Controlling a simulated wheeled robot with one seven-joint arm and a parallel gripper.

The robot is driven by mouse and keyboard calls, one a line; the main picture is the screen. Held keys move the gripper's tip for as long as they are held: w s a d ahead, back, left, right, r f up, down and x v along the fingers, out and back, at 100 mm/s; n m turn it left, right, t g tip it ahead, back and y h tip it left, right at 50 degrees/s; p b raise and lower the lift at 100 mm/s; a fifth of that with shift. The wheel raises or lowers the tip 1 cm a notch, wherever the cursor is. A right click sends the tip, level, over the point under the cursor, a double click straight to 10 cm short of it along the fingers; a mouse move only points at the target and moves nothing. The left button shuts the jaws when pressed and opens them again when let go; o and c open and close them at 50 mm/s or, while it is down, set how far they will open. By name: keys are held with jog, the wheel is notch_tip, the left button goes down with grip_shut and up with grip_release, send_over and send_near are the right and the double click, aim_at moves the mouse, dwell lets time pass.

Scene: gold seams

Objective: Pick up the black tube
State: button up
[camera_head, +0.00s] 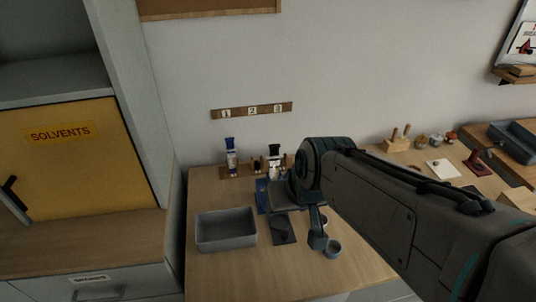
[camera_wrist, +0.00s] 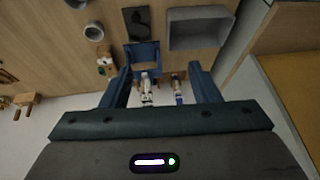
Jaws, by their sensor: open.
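A tube with a black top and a pale label (camera_head: 274,157), which looks like the black tube, stands upright in a low wooden rack against the wall in the head view. A pale tube in the wrist view (camera_wrist: 146,88) seems to be the same one. A blue and white tube (camera_head: 231,156) stands to its left and also shows in the wrist view (camera_wrist: 178,90). My gripper (camera_wrist: 160,68) is open and empty. In the wrist view both tubes appear between its fingers, but apart from them. In the head view my arm partly hides the area beside the rack.
A blue frame (camera_wrist: 142,56) lies near the rack. A yellow solvents cabinet (camera_head: 75,155) stands far left.

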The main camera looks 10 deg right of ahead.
jog(key=w+a+f+m+t+y+b, duration=0.1)
jog(key=w+a+f+t, duration=0.15)
jog(key=w, duration=0.25)
jog(key=w+a+f+t+b, duration=0.1)
jog(key=w+a+t+b, duration=0.1)
jog(key=w+a+t, duration=0.3)
jog(key=m+h+b, duration=0.2)
jog(key=m+h, duration=0.2)
jog(key=h, duration=0.3)
send_near(273, 165)
jog(key=x, duration=0.2)
jog(key=b+x, duration=0.1)
jog(key=x, duration=0.1)
jog(key=shift+d+f, duration=0.3)
jog(key=shift+d, duration=0.2)
jog(key=shift+w+a+x, duration=0.1)
jog(key=shift+a+x, duration=0.05)
jog(key=shift+x, duration=1.4)
jog(key=shift+w+a+x, duration=0.1)
jog(key=shift+a+x, duration=0.05)
jog(key=shift+x, duration=1.4)
jog(key=shift+r, duration=0.2)
jog(key=shift+h, duration=0.3)
jog(key=shift+c, duration=0.4)
jog(key=c, duration=1)
